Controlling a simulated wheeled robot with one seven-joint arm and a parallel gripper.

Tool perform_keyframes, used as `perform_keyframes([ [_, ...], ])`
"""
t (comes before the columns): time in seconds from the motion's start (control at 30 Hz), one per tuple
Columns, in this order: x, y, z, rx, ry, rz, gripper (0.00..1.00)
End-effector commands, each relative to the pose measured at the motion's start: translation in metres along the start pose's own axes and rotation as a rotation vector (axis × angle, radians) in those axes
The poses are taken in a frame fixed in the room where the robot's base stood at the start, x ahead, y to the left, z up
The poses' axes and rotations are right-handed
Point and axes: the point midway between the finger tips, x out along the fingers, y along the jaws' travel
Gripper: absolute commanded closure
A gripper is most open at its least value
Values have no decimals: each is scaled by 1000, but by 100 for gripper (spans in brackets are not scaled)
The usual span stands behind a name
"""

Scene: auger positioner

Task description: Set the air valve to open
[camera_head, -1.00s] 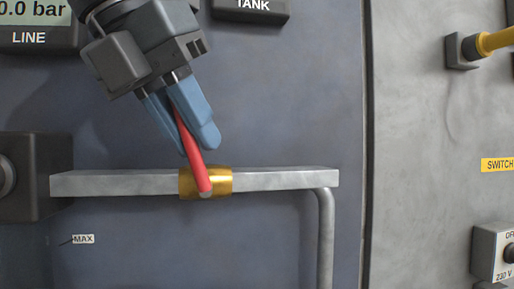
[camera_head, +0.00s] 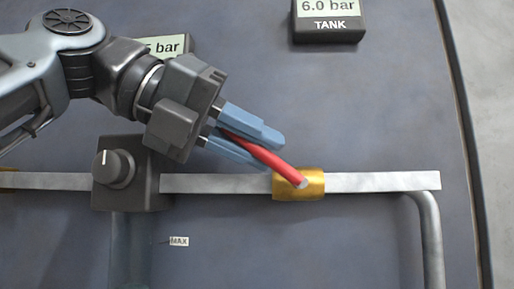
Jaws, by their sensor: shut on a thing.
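The air valve is a brass body (camera_head: 312,187) on a grey horizontal pipe, with a red lever (camera_head: 265,155). The lever slants from its pivot on the brass body up and to the left, partway between upright and in line with the pipe. My gripper (camera_head: 264,152) comes from the upper left. Its two blue fingers are shut on the red lever, one on either side of it. The far end of the lever is hidden between the fingers.
The grey pipe (camera_head: 385,182) bends down at its right end. A dark regulator with a knob (camera_head: 122,168) sits on the pipe at the left, below my arm. A TANK display (camera_head: 328,18) reads 6.0 bar; another display (camera_head: 174,46) is partly hidden. The panel right of the valve is clear.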

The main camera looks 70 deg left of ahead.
Motion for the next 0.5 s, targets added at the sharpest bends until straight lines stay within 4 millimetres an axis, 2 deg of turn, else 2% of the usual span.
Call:
perform_keyframes([
  [0.43,-1,1,1,-4,-10,-7,100],
  [0.47,-1,1,1,-4,-10,-7,80],
  [0.5,-1,1,1,-4,-9,-7,76],
])
